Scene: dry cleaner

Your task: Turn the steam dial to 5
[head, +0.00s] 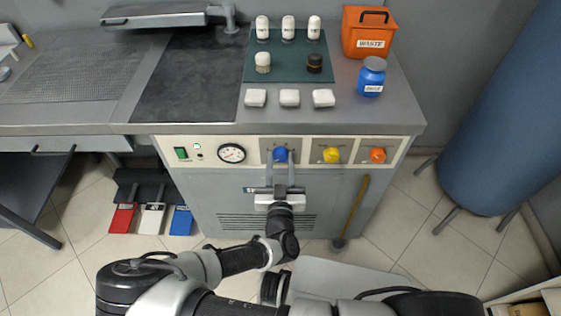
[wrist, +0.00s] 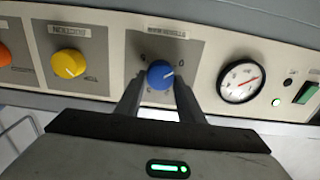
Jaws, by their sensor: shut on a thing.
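The blue dial (head: 280,154) sits on the cream control panel of the machine, just right of the gauge. In the wrist view the blue dial (wrist: 160,74) has a light pointer mark toward the right, slightly upward. Its label and scale figures are too small and turned over to read surely. My gripper (head: 281,158) reaches up to the panel from below. In the wrist view my gripper (wrist: 160,82) is shut on the blue dial, one finger on each side. The finger ends partly hide the scale around it.
A yellow dial (head: 331,155) and an orange dial (head: 377,155) sit to the right. A round gauge (head: 232,153) and green switch (head: 181,153) are left. A broom (head: 351,208) leans right of my gripper. Bottles and a waste bin (head: 367,32) stand on top.

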